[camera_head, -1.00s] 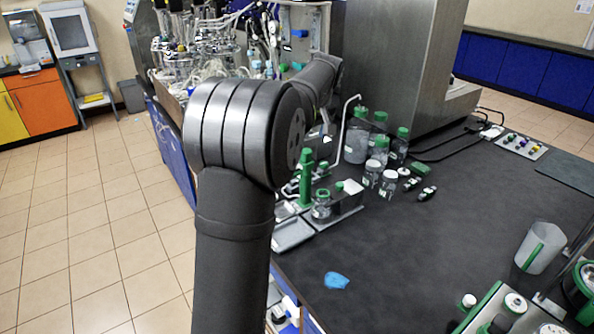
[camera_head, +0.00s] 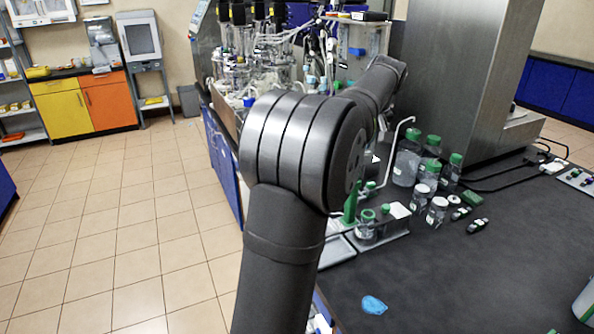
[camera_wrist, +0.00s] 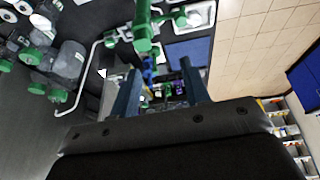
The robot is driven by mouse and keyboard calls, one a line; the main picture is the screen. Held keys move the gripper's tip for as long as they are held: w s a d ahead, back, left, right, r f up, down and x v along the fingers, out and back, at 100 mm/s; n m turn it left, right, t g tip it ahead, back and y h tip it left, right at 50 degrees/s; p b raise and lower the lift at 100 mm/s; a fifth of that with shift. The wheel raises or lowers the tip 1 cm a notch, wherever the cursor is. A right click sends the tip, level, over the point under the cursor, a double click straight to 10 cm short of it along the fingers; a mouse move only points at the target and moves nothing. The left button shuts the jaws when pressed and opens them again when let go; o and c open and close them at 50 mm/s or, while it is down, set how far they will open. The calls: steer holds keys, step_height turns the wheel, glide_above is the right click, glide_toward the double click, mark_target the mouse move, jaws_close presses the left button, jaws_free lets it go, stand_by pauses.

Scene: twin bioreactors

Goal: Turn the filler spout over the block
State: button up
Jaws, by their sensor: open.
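A thin pale bent tube (camera_head: 398,150), which looks like the filler spout, rises beside a green post (camera_head: 351,203) in the head view. In the wrist view the tube (camera_wrist: 86,75) is left of my gripper, and the green post (camera_wrist: 143,25) is above it. A low grey block (camera_head: 396,226) stands by the post, with a small green-capped jar in front. My gripper (camera_wrist: 160,85) is open. Blue and green parts show between its fingers, but I cannot tell how near they are. In the head view my own arm hides the gripper.
Several green- and white-capped bottles (camera_head: 407,160) stand close right of the tube. A tall steel cabinet (camera_head: 465,80) is behind them. A blue scrap (camera_head: 373,305) lies on the dark bench (camera_head: 480,270), whose front middle is mostly clear.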

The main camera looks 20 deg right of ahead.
steer(key=w+a+f+m+t+h, duration=0.3)
steer(key=w+a+f, duration=0.25)
steer(key=w, duration=0.35)
steer(key=w+a+f+m+t+h, duration=0.25)
steer(key=w+a+f, duration=0.25)
steer(key=w+f, duration=0.3)
steer(key=s+a+f+m+g+h, duration=0.2)
steer(key=s+a+m+h, duration=0.2)
steer(key=s+h, duration=0.3)
steer(key=s+a+f+m+g+h, duration=0.2)
steer(key=s+a+m+h, duration=0.25)
steer(key=s, duration=0.45)
steer(key=x, duration=1.6)
steer(key=shift+f, duration=0.45)
jaws_close()
